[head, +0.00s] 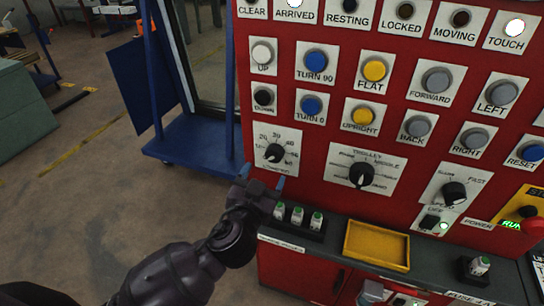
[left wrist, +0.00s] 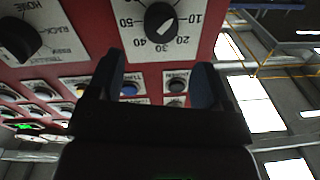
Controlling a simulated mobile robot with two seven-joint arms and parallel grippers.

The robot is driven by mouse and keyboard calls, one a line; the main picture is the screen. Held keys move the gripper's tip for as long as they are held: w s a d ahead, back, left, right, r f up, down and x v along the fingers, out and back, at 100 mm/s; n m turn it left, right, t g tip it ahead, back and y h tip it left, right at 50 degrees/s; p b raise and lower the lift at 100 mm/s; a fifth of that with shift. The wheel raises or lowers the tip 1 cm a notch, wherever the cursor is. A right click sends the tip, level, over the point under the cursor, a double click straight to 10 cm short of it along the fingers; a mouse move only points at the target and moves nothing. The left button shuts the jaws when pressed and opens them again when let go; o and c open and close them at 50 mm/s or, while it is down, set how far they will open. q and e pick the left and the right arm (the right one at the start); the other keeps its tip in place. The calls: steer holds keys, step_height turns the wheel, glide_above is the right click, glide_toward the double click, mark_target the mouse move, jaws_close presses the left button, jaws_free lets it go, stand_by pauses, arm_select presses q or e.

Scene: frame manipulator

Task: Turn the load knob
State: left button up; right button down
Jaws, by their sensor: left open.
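The numbered dial knob (head: 274,153), black with a white pointer mark, sits on a white scale plate at the lower left of the red panel. I take it as the load knob; the small label under it is hard to read. In the left wrist view the knob (left wrist: 161,20) appears upside down at the top, beyond the fingertips. My left gripper (head: 262,178) is open, just below the dial in the head view, its blue-tipped fingers apart. In the left wrist view the gap between the fingers (left wrist: 158,82) is empty, and the knob appears clear of them. My right gripper is out of view.
The trolley knob (head: 361,175) and the slow-fast knob (head: 453,194) are to the right. Rows of push buttons are above. Several green-topped pieces (head: 297,215) stand on the ledge below, beside a yellow tray (head: 347,256). A blue cart (head: 195,140) stands at left.

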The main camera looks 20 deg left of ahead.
mark_target(273, 156)
arm_select(q)
steer(key=w, duration=0.6)
steer(key=shift+w, duration=0.7)
steer(key=c, duration=0.9)
